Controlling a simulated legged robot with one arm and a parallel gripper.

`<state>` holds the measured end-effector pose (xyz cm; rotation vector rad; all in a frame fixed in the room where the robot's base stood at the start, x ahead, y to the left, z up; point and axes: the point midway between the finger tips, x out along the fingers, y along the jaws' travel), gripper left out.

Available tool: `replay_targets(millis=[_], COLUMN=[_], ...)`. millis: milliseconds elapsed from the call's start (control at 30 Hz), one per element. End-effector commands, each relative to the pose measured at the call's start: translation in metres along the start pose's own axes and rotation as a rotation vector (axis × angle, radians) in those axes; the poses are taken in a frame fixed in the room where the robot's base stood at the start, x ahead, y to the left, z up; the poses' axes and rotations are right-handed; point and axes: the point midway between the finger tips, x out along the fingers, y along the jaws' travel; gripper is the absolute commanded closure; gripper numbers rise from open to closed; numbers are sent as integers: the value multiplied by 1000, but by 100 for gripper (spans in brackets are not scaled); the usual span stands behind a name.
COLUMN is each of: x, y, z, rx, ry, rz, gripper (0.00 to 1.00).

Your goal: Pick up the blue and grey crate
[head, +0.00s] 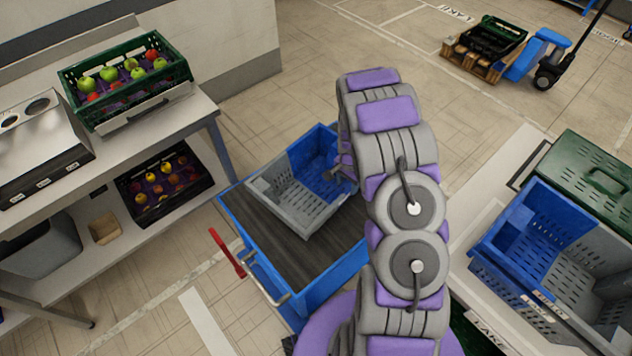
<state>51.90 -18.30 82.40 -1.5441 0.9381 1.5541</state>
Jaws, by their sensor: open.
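A blue and grey crate (282,203) sits empty on the dark top of a blue cart (232,208), its blue half at the back and its grey half at the front. My arm rises from the bottom and bends down at the crate's right side. My gripper (346,172) shows only in small part there, open, by the crate's right rim. My arm hides most of it, and I cannot tell whether it touches the rim. A second blue and grey crate (487,226) stands on the right table.
A green crate (127,68) of apples stands on the left bench, with a black crate (203,182) of fruit below. A green crate (585,165) stands at the right. A pallet jack (545,62) is at the back.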

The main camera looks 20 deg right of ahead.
Motion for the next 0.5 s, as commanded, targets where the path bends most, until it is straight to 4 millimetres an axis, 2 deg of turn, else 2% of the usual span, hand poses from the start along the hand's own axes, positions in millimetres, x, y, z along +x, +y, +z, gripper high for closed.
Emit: replay_targets(millis=[267, 500], x=[21, 56], y=[0, 3], z=[2, -2], rx=[-3, -1], ry=[0, -4], rz=[2, 0], gripper=[48, 48])
